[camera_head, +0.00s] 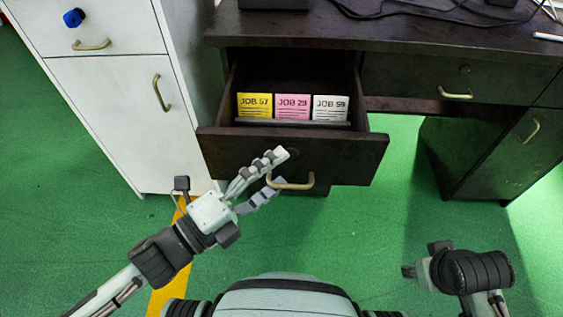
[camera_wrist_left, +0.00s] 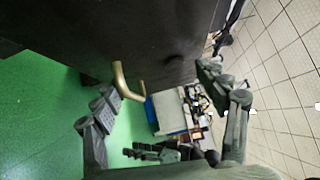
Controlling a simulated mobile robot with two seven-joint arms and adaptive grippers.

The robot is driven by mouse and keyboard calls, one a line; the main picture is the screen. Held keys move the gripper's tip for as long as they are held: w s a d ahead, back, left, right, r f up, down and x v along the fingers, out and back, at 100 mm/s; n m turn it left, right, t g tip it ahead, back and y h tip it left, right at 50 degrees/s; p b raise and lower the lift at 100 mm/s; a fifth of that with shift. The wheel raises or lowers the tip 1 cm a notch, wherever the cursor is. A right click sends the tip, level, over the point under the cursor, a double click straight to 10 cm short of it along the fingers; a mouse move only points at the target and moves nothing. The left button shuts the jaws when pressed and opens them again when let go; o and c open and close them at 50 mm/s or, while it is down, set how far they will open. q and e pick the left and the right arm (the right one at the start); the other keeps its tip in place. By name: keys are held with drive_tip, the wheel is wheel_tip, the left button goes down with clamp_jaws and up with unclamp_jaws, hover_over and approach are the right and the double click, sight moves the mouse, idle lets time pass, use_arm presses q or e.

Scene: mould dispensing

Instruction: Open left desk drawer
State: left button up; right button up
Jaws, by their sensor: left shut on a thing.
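The left desk drawer (camera_head: 290,158) is pulled out from the dark desk, and its inside shows. Its brass handle (camera_head: 291,183) is on the front panel; the handle also shows in the left wrist view (camera_wrist_left: 127,82). My left gripper (camera_head: 277,170) is at the left end of this handle, shut on it, one finger above and one below. In the left wrist view the gripper's fingers (camera_wrist_left: 165,98) look spread, with the handle by the left finger.
Yellow (camera_head: 254,106), pink (camera_head: 292,106) and white (camera_head: 330,107) job cards stand in the drawer. A white cabinet (camera_head: 115,110) stands close at the left. Another drawer (camera_head: 430,77) and a cupboard door (camera_head: 510,150) are at the right. Green floor in front is clear.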

use_arm(q)
drive_tip(key=shift+s+a+r+b, duration=0.1)
drive_tip(key=shift+s+a+r, duration=0.15)
drive_tip(key=shift+a, duration=0.3)
drive_tip(key=shift+s+a+r+b, duration=0.15)
drive_tip(key=shift+a+r, duration=0.15)
drive_tip(key=shift+a, duration=0.25)
drive_tip(key=shift+s+a+r+b, duration=0.1)
drive_tip(key=shift+s+a+r, duration=0.15)
drive_tip(key=shift+a, duration=0.3)
drive_tip(key=shift+s+a, duration=0.45)
drive_tip(key=shift+s, duration=0.05)
drive_tip(key=c, duration=0.5)
drive_tip(key=shift+s+a+f, duration=0.15)
drive_tip(key=shift+s+f, duration=0.1)
drive_tip(key=shift+f, duration=0.15)
drive_tip(key=shift+c, duration=0.4)
